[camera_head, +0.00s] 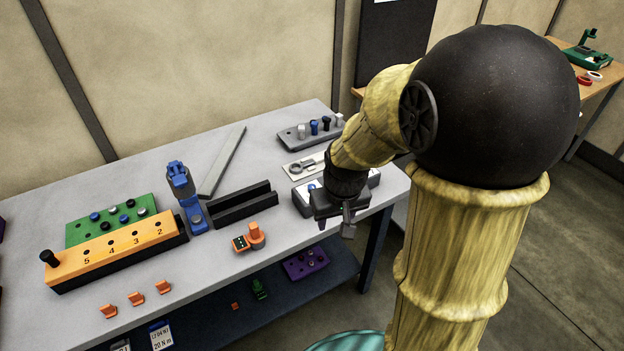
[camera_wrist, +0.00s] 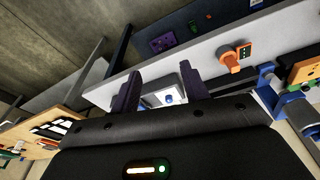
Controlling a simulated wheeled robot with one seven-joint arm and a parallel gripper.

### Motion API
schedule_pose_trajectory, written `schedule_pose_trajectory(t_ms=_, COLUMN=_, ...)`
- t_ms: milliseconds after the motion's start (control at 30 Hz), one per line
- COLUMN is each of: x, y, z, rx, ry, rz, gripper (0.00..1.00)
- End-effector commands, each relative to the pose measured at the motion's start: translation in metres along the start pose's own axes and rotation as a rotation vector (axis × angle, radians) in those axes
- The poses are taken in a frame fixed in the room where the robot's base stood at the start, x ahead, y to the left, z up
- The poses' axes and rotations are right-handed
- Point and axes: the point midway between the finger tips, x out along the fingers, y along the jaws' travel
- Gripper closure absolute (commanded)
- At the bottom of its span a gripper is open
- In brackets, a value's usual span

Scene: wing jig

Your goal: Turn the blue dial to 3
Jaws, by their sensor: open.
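The blue dial (camera_wrist: 169,98) shows in the wrist view on a pale panel, between my two fingers in the picture. In the head view the grey box with a white face (camera_head: 303,200) stands near the table's right end, and a small part of the blue dial (camera_head: 313,186) shows at its top. My arm hides much of the box. My gripper (camera_head: 335,226) is over the box's front side with its fingers apart; it also shows in the wrist view (camera_wrist: 160,85). I see nothing between the fingers that they touch. The dial's numbers are too small to read.
A dark slotted block (camera_head: 243,206) and an orange knobbed part (camera_head: 255,237) stand left of the box. A grey block with several pegs (camera_head: 300,137) lies behind it. A blue clamp (camera_head: 184,192) and an orange numbered block (camera_head: 112,250) are farther left. The table's front edge is close.

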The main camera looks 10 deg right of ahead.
Motion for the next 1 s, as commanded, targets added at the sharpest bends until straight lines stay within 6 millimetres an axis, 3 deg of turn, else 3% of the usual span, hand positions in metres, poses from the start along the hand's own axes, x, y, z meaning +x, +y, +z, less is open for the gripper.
schedule_pose_trajectory(t_ms=33, x=-0.008, y=0.002, z=-0.024, rx=-0.021, ry=-0.012, rz=-0.002, gripper=0.55)
schedule_pose_trajectory(t_ms=200, x=-0.013, y=0.009, z=-0.09, rx=-0.108, ry=-0.059, rz=-0.011, gripper=0.55)
schedule_pose_trajectory(t_ms=400, x=-0.013, y=0.015, z=-0.159, rx=-0.212, ry=-0.112, rz=-0.027, gripper=0.55)
schedule_pose_trajectory(t_ms=600, x=-0.006, y=0.023, z=-0.215, rx=-0.311, ry=-0.16, rz=-0.049, gripper=0.55)
schedule_pose_trajectory(t_ms=800, x=0.001, y=0.025, z=-0.243, rx=-0.38, ry=-0.187, rz=-0.064, gripper=0.55)
schedule_pose_trajectory(t_ms=1000, x=0.004, y=0.022, z=-0.246, rx=-0.394, ry=-0.191, rz=-0.068, gripper=0.55)
